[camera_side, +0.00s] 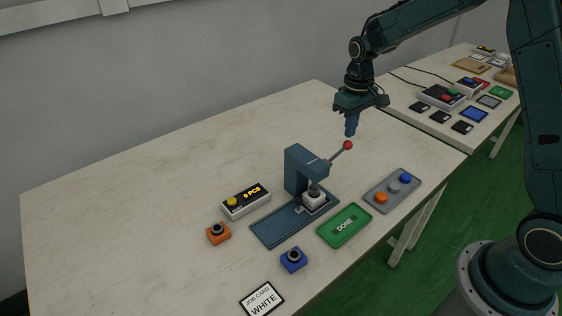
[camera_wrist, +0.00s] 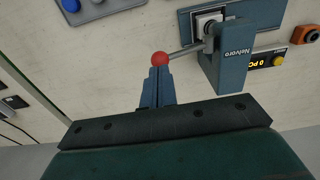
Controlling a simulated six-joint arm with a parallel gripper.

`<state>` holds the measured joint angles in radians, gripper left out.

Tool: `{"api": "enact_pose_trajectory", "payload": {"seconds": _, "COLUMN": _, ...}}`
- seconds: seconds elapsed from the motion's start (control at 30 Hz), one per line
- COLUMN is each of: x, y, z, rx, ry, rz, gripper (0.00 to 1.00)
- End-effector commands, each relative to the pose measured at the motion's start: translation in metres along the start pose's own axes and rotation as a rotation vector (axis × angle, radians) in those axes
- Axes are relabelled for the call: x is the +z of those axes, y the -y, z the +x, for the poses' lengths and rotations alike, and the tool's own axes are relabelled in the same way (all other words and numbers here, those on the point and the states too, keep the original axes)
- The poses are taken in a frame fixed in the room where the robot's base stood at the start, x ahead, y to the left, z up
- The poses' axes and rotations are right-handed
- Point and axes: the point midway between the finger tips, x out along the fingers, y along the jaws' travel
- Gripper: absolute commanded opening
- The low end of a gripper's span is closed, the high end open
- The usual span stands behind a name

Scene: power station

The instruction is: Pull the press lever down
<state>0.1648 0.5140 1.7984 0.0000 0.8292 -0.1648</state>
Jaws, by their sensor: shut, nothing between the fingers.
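The press (camera_side: 303,170) is a dark blue-grey frame on a flat blue base, with a white piece (camera_side: 313,200) under its ram. Its lever (camera_side: 340,151) is a grey rod slanting up to the right, ending in a red ball knob (camera_side: 348,145). My gripper (camera_side: 350,132) is shut and empty, pointing down just above the knob in the side view. In the wrist view the shut fingertips (camera_wrist: 158,72) appear right at the red knob (camera_wrist: 160,59). I cannot tell whether they touch it. The press body (camera_wrist: 226,60) is to the right there.
A counter box reading "0 PCS" (camera_side: 246,202), an orange block (camera_side: 219,233) and a blue block (camera_side: 293,260) stand around the press. A green DONE tray (camera_side: 344,226), a grey tray with round pieces (camera_side: 373,204) and a job card reading WHITE (camera_side: 262,300) lie in front.

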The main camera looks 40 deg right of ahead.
Motion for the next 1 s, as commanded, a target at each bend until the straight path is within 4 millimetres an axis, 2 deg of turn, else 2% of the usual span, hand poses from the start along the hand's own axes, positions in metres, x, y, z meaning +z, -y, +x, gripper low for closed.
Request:
{"api": "enact_pose_trajectory", "payload": {"seconds": 0.63, "x": 0.000, "y": 0.000, "z": 0.018, "rx": 0.000, "ry": 0.001, "rz": 0.000, "gripper": 0.00}}
{"api": "enact_pose_trajectory", "payload": {"seconds": 1.0, "x": 0.000, "y": 0.000, "z": 0.021, "rx": 0.000, "ry": 0.000, "rz": 0.000, "gripper": 0.00}}
